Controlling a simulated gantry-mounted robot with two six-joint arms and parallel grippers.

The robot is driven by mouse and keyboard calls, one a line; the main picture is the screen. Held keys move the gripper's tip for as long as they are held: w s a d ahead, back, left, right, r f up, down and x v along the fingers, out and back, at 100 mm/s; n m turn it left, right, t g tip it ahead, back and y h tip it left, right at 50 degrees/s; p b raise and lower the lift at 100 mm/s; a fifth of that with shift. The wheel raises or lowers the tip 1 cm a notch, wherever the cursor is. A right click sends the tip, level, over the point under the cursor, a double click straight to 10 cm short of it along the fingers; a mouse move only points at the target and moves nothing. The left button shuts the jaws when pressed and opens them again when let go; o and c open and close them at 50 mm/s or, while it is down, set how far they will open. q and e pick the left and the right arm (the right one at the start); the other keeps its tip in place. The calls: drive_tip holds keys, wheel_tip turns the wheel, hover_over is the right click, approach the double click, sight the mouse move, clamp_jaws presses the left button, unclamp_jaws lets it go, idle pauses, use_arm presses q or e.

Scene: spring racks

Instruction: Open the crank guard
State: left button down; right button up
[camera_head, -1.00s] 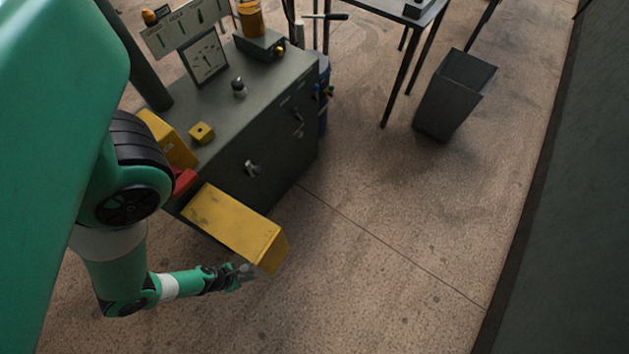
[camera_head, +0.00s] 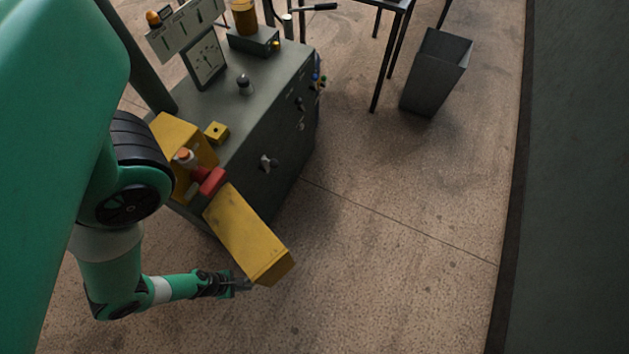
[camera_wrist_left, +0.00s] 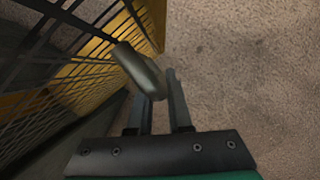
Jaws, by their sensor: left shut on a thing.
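The crank guard is a long yellow cover (camera_head: 245,235) swung out from the front left of the grey machine cabinet (camera_head: 285,115). Behind its hinge side, a red part (camera_head: 209,182) and a yellow housing (camera_head: 180,140) are exposed. My left gripper (camera_head: 243,284) is at the guard's outer lower end. In the left wrist view, the guard shows as a yellow frame with dark mesh (camera_wrist_left: 85,75). The left fingers (camera_wrist_left: 160,105) are shut on a grey metal handle (camera_wrist_left: 142,70) beside the mesh. My right gripper is not in view.
A gauge (camera_head: 205,60), a small yellow box (camera_head: 216,132) and a dark knob (camera_head: 244,84) are on the cabinet top. A grey bin (camera_head: 435,75) stands by a table at the back. The floor right of the guard is clear.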

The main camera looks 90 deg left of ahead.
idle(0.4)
use_arm(q)
drive_tip(key=c, duration=0.8)
unclamp_jaws()
drive_tip(key=shift+c, duration=0.2)
drive_tip(key=p+v, duration=0.6)
drive_tip(key=v, duration=0.5)
drive_tip(key=shift+s+r, duration=0.2)
drive_tip(key=shift+r, duration=0.05)
